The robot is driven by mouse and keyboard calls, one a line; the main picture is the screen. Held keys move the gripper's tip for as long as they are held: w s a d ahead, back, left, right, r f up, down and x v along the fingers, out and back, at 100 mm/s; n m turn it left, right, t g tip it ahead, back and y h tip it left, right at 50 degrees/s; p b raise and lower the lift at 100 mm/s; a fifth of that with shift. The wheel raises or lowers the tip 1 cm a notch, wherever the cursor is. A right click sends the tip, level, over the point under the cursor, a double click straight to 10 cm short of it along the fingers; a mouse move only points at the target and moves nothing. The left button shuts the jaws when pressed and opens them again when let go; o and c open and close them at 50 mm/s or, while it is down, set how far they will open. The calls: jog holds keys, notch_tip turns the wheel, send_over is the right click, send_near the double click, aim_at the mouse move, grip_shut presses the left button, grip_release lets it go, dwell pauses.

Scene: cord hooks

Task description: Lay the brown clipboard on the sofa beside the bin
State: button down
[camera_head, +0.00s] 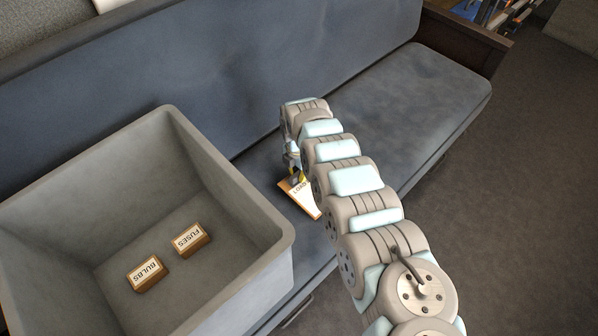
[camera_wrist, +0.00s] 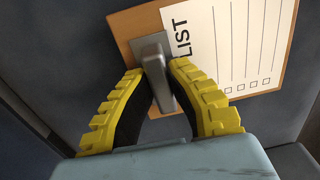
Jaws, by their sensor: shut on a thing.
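The brown clipboard (camera_head: 297,206) is at the sofa seat, just right of the bin; a white sheet covers most of it. In the wrist view the clipboard (camera_wrist: 150,22) shows its brown edge, a sheet reading "LIST" with check boxes, and a grey metal clip. My gripper (camera_wrist: 160,65) has its yellow-ridged fingers shut on the clip; in the head view the gripper (camera_head: 297,176) is partly hidden by my arm. The grey bin (camera_head: 276,248) stands at the left. The blue-grey sofa (camera_head: 440,90) runs behind. I cannot tell whether the clipboard touches the seat.
Two small boxes lie inside the bin, a "FUSES" box (camera_head: 188,239) and a "BULBS" box (camera_head: 147,273). The bin's right wall stands close to the clipboard. The sofa seat to the right of my arm is bare, ending at a dark wooden armrest (camera_head: 462,45).

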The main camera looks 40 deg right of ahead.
jog(key=shift+f+b, duration=0.3)
jog(key=shift+f, duration=0.15)
dwell(0.5)
jog(key=c, duration=1.1)
grip_release()
jog(key=shift+w+r, duration=0.2)
jog(key=shift+r, duration=5.8)
